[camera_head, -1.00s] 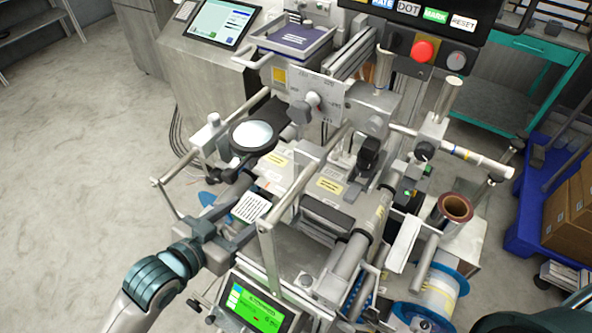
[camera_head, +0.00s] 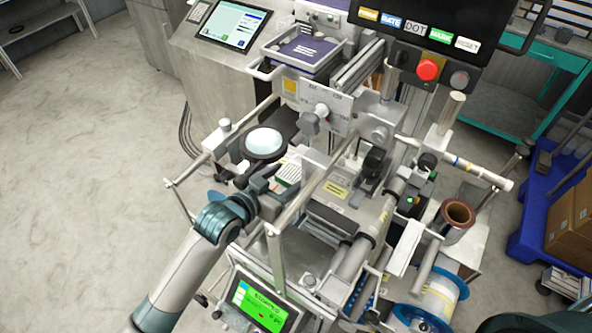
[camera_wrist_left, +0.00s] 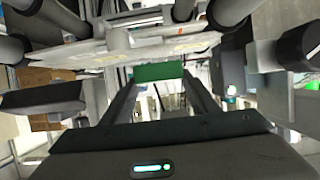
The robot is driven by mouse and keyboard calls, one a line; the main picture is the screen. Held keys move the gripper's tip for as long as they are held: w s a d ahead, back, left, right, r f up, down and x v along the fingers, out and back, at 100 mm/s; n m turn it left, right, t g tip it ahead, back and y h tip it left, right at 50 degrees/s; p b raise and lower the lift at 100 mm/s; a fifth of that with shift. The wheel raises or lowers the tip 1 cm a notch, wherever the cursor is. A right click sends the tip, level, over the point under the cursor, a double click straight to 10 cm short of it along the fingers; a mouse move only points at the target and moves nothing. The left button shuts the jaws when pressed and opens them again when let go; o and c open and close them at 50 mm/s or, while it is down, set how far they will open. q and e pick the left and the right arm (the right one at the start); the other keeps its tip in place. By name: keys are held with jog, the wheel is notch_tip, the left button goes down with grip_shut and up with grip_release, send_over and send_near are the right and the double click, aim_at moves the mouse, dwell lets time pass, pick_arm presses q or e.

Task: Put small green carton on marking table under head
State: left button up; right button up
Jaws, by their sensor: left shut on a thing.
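The small green carton (camera_head: 289,172) shows its white, printed label side and a thin green edge in the head view. Its green face (camera_wrist_left: 160,72) shows between the fingers in the left wrist view. My left gripper (camera_head: 277,185) is shut on it. The carton is at the left side of the marking table (camera_head: 335,188), a pale plate with yellow labels. I cannot tell whether it touches the plate. The black marking head (camera_head: 374,160) is to the right of the carton. My right gripper is not in view.
A metal rail (camera_head: 310,195) and post (camera_head: 275,260) rise in front of the table. A green-lit display (camera_head: 258,305) is below. A brown roll (camera_head: 457,215) and a blue-rimmed reel (camera_head: 425,300) are at right.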

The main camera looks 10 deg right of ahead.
aim_at(296, 172)
pick_arm(q)
jog(key=w+d, duration=0.3)
jog(key=shift+w+d+p, duration=0.1)
jog(key=shift+p, duration=0.25)
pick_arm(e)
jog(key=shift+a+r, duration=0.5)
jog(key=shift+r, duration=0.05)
pick_arm(q)
notch_tip(296, 172, down, 2)
jog(key=shift+f+p, duration=0.15)
jog(key=shift+p, duration=0.5)
jog(key=shift+f, duration=0.6)
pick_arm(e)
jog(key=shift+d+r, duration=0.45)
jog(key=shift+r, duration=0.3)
pick_arm(q)
jog(key=shift+f, duration=0.1)
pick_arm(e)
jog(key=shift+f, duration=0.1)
pick_arm(q)
jog(key=o, duration=1.2)
jog(key=shift+c, duration=0.2)
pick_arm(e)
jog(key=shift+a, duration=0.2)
